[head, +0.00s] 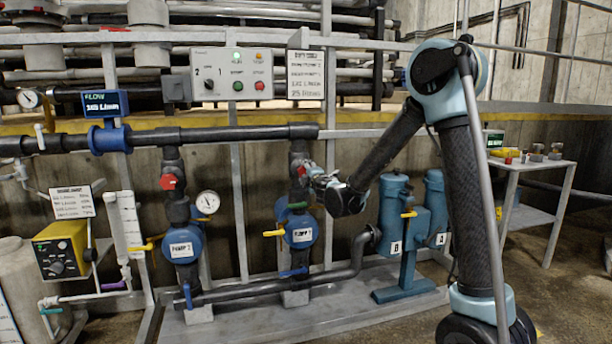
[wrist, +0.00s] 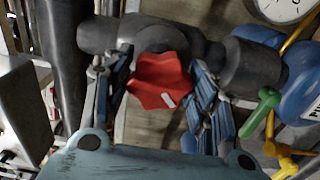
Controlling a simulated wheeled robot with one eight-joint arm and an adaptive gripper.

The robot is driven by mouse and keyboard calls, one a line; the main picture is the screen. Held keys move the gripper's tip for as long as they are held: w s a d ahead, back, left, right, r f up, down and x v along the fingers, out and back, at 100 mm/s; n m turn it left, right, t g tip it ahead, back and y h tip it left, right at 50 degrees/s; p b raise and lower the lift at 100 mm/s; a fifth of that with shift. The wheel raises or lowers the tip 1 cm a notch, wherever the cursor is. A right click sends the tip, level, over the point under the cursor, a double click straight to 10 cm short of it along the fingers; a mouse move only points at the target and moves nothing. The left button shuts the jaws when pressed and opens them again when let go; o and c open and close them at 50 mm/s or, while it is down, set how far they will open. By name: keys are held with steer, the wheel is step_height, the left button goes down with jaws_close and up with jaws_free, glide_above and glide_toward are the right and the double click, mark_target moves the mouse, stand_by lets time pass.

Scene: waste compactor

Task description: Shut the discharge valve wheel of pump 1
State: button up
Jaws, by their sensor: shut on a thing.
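The red valve wheel (head: 301,169) sits on the dark vertical pipe above the right-hand blue pump (head: 301,232). That pump's label is hard to read; the left pump (head: 181,245) appears to be marked pump 2. My gripper (head: 318,180) reaches the right-hand wheel from the right. In the wrist view the red wheel (wrist: 158,80) lies between the two fingers of my gripper (wrist: 160,88), which are shut on it, one on each side. A small white mark shows on the wheel. The back of the wheel and the stem are hidden.
Another red wheel (head: 170,182) is on the left pipe. A green handle (wrist: 260,113) and yellow lever (wrist: 285,150) lie right of my fingers. A gauge (head: 208,202) stands between the pumps. A control panel (head: 231,74) hangs above. Blue filter vessels (head: 393,215) stand to the right.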

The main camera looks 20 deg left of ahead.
steer(key=m, duration=0.3)
steer(key=shift+d+f+m, duration=0.1)
steer(key=shift+m, duration=0.3)
steer(key=m, duration=0.3)
steer(key=shift+m, duration=0.3)
steer(key=m, duration=0.3)
steer(key=shift+s+f+m, duration=0.1)
steer(key=shift+m, duration=0.2)
steer(key=m, duration=0.3)
steer(key=shift+m, duration=0.3)
steer(key=m, duration=0.6)
steer(key=shift+a, duration=0.25)
steer(key=m, duration=0.6)
steer(key=o, duration=1.1)
steer(key=shift+c, duration=0.2)
